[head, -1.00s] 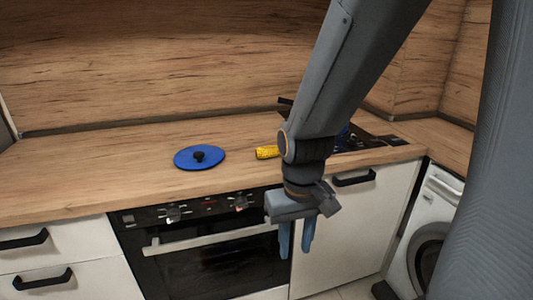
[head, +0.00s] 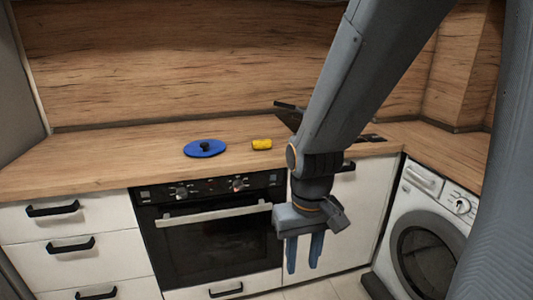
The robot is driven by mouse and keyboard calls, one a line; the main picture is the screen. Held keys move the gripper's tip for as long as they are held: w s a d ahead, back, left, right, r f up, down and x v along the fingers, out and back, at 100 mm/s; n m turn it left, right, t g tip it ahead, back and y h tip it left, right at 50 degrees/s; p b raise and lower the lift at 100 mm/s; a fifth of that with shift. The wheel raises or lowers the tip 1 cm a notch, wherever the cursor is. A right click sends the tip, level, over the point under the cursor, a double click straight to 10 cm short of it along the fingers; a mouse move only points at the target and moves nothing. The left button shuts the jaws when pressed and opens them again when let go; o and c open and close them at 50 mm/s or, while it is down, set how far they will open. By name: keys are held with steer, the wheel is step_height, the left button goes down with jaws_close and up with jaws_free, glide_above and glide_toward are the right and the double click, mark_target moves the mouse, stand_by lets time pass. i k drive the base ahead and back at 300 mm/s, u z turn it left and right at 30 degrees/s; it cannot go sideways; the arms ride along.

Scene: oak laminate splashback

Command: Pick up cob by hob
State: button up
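The cob (head: 262,145) is a short yellow piece lying on the wooden counter, in the middle of the head view. It lies to the right of a blue round lid with a black knob. The dark hob (head: 371,138) is on the counter to the right, mostly hidden behind my arm. My gripper (head: 304,268) hangs pointing down in front of the cabinet, lower than the counter top and apart from the cob. Its two fingers are spread with a gap between them, and nothing is held.
The blue lid (head: 205,148) lies on the counter (head: 110,160). Below are an oven (head: 215,245) with a bar handle and white drawers (head: 60,222) with black handles. A washing machine (head: 425,250) stands at the right. The counter's left part is clear.

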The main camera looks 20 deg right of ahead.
mark_target(265, 144)
steer(key=z, duration=0.3)
steer(key=i, duration=1.15)
steer(key=u, duration=0.3)
